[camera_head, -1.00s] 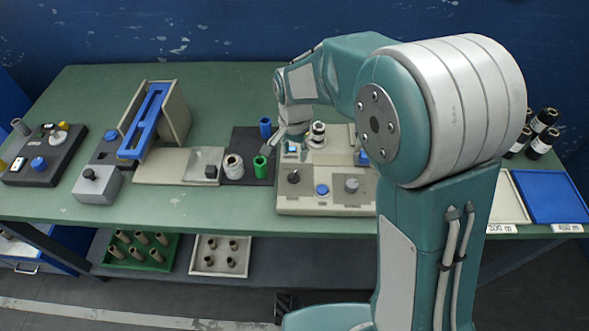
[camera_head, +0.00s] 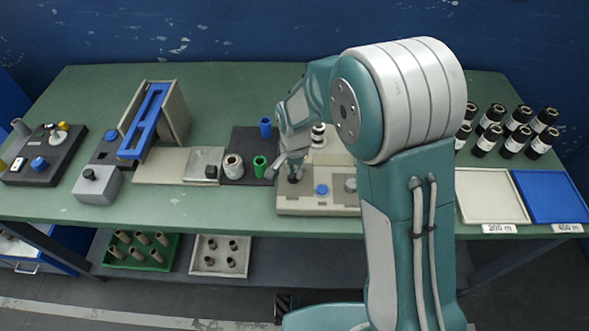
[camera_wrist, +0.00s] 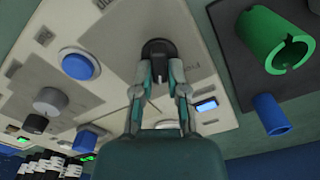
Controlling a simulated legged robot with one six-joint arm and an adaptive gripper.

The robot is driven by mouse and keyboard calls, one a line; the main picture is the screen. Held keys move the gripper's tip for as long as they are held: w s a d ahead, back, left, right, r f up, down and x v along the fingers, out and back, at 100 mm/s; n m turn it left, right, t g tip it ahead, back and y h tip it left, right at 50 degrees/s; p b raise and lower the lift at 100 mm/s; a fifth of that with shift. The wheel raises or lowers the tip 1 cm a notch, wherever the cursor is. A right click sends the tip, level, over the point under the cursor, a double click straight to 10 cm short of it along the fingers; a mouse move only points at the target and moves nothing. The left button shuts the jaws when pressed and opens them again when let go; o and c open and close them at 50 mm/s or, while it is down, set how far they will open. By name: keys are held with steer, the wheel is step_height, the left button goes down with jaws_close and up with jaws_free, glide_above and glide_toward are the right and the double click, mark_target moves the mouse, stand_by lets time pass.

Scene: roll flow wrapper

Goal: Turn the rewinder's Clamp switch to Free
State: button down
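The rewinder panel (camera_head: 308,201) is a beige plate on the green table with a row of controls. A black knob (camera_wrist: 158,50) stands on it and looks like the Clamp switch. Printed text beside it in the wrist view seems to read "Free". My gripper (camera_wrist: 159,72) is at this knob, its two fingertips apart on either side of the knob's near end. I cannot tell whether they touch it. In the head view my gripper (camera_head: 284,168) is at the panel's left end, partly covering the black knob (camera_head: 295,178).
A blue button (camera_head: 321,189) and a grey knob (camera_head: 351,185) are on the same panel. A green cylinder (camera_head: 259,165) and a blue cylinder (camera_head: 265,128) stand just left. Several black rolls (camera_head: 515,138) stand at the right behind a white tray (camera_head: 462,209) and a blue tray (camera_head: 584,213).

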stand_by(0.4)
steer(key=n, duration=0.5)
steer(key=shift+w+a+n, duration=0.1)
steer(key=shift+a+n, duration=0.15)
steer(key=shift+n, duration=0.15)
steer(key=n, duration=0.6)
steer(key=shift+a, duration=0.15)
steer(key=c, duration=0.7)
jaws_free()
steer(key=shift+a, duration=0.1)
steer(key=shift+o, duration=0.2)
step_height(320, 180, up, 12)
steer(key=shift+f, duration=0.1)
